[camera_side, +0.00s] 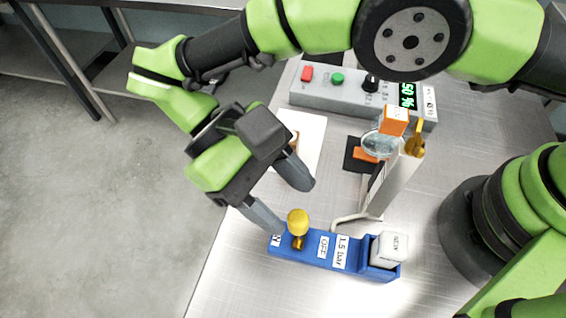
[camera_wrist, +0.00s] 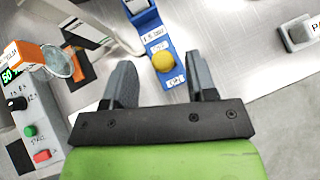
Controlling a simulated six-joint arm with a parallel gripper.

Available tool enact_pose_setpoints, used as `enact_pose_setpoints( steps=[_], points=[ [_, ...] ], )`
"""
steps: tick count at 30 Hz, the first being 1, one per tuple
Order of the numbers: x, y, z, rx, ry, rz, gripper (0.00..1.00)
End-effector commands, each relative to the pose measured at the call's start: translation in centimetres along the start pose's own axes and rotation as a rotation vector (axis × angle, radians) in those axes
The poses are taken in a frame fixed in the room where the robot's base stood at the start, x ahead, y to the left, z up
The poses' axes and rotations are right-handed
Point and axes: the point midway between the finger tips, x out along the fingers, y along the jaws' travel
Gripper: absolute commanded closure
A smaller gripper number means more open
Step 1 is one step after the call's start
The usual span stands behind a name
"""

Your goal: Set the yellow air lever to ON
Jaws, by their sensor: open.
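The yellow air lever (camera_side: 298,222) has a round knob on a short stem and stands on the blue module (camera_side: 310,256). In the side view its stem is between the OFF label (camera_side: 323,246) and a partly hidden label (camera_side: 275,240) at the left end. I cannot tell exactly how far it tilts. My gripper (camera_side: 292,208) is open, with its fingers spread around and just above the knob. In the wrist view the yellow knob (camera_wrist: 163,62) sits between the two fingertips, with a gap on each side.
A white block (camera_side: 389,249) sits at the module's right end. Behind stand a pale upright stand (camera_side: 387,185) with an orange-topped part and a glass dish (camera_side: 378,143). A grey control box (camera_side: 350,98) with buttons is at the back. The table's edge is left of the module.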

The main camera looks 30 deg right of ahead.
Motion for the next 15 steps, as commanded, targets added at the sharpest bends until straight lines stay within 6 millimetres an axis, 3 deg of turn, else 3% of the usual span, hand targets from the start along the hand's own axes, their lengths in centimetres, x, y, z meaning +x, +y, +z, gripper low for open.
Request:
enact_pose_setpoints(
  steps=[6,15],
  points=[
    [-2.6,0.1,3.2,-0.002,0.003,0.001,0.48],
    [-3.4,0.1,4.2,-0.001,0.000,0.001,0.48]
  ],
)
